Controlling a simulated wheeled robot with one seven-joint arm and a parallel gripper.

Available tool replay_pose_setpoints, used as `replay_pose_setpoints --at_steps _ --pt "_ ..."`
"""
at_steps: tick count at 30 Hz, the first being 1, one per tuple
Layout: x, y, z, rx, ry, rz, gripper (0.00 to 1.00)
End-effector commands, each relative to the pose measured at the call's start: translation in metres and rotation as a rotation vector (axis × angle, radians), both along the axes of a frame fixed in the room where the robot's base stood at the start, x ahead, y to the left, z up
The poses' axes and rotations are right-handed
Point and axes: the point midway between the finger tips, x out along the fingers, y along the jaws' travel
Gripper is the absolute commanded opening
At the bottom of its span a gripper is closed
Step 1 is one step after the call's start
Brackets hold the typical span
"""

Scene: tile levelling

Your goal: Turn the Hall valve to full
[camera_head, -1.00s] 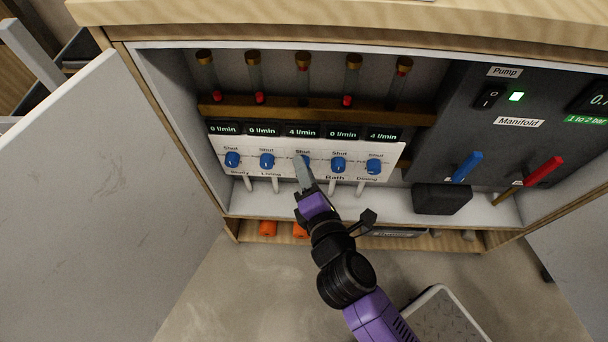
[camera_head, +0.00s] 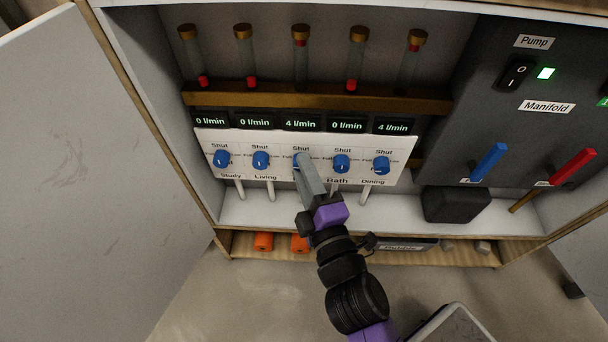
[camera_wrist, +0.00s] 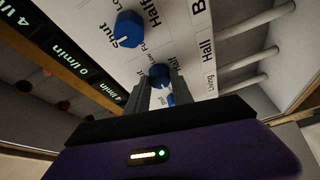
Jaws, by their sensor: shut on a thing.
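The Hall valve is the middle blue knob (camera_head: 297,163) on the white panel (camera_head: 205,141), mostly hidden behind my gripper in the head view. My gripper (camera_head: 303,162) reaches up to it from below. In the wrist view the Hall knob (camera_wrist: 160,73) sits between the two fingers of my gripper (camera_wrist: 160,86), which are shut on it. The "Hall" label shows beside it. Its pointer direction cannot be made out. The readout above the Hall valve (camera_head: 301,123) says 4 l/min, and the float in the tube above (camera_head: 300,62) is near the top.
The Living knob (camera_head: 261,160) and Bath knob (camera_head: 341,164) stand close on either side. Study (camera_head: 221,159) and Dining (camera_head: 381,166) are farther out. A dark block (camera_head: 456,204), blue lever (camera_head: 489,162) and red lever (camera_head: 572,167) are at the right. An open door (camera_head: 75,150) is at the left.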

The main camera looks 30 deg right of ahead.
Motion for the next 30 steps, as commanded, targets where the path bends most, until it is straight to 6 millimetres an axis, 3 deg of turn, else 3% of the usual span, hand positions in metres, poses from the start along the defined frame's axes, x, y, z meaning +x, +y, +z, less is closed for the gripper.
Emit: replay_pose_setpoints --at_steps 13,14,17,30 --pt "0.0003 -0.0005 -0.0004 0.008 -0.005 -0.001 0.0" --pt "0.0003 -0.0006 -0.0004 0.008 -0.005 -0.001 0.32" --pt "0.0003 -0.0005 -0.0004 0.008 -0.005 -0.001 0.49" --pt "-0.0064 0.001 -0.001 0.008 -0.003 -0.002 0.49"
